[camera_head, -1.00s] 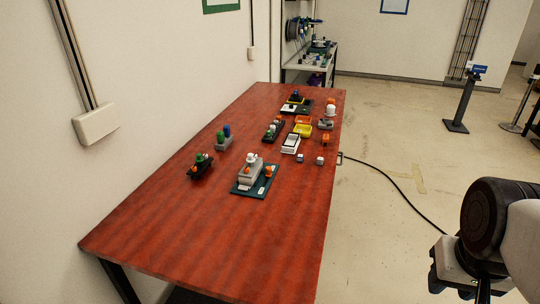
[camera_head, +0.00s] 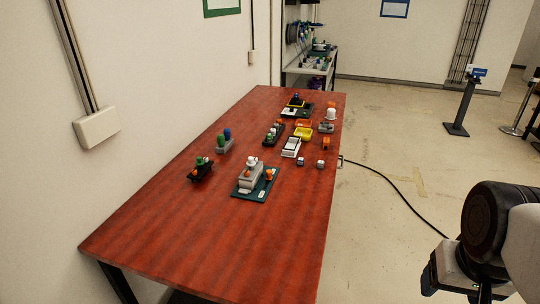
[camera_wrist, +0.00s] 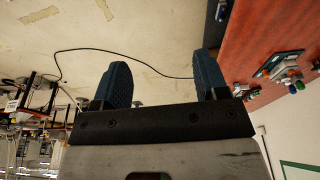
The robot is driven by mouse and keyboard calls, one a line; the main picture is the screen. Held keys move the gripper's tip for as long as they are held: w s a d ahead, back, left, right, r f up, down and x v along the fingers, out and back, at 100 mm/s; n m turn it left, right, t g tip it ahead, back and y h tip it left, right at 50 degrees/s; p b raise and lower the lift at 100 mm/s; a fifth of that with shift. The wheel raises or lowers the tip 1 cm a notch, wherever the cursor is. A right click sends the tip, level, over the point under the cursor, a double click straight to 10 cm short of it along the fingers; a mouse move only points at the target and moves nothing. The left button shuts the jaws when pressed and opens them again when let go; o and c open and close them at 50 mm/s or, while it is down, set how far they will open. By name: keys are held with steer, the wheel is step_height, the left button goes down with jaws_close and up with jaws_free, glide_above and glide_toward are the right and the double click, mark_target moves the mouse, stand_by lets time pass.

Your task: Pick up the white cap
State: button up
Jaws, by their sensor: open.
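Two white cap-like pieces show in the head view, and I cannot tell which is the white cap. One white piece (camera_head: 331,114) is near the table's right edge, behind a grey block. A smaller white piece (camera_head: 252,160) is on top of a grey block (camera_head: 250,176) on a dark green board. My gripper (camera_wrist: 162,80) is open and empty, its two blue fingers apart over the floor. In the head view my gripper is at the lower right, off the table and well away from both white pieces.
The red table (camera_head: 200,240) is bare at its near end. A black holder (camera_head: 201,171), a grey holder with green and blue pieces (camera_head: 224,143), a yellow tray (camera_head: 303,132) and a white box (camera_head: 291,147) stand on it. A wall runs along its left.

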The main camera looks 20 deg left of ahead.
steer(key=w+a+r+n, duration=0.15)
steer(key=w+a, duration=0.25)
steer(key=w, duration=0.4)
steer(key=w+a+r+n, duration=0.1)
steer(key=w+a+r, duration=0.2)
steer(key=w, duration=0.6)
steer(key=n+y, duration=0.3)
steer(key=n, duration=0.4)
glide_above(252, 158)
steer(key=s+d, duration=0.1)
step_height(252, 158, down, 15)
steer(key=shift+s+d, duration=0.15)
steer(key=shift+s, duration=0.05)
steer(key=shift+x, duration=1.3)
steer(key=shift+f, duration=0.15)
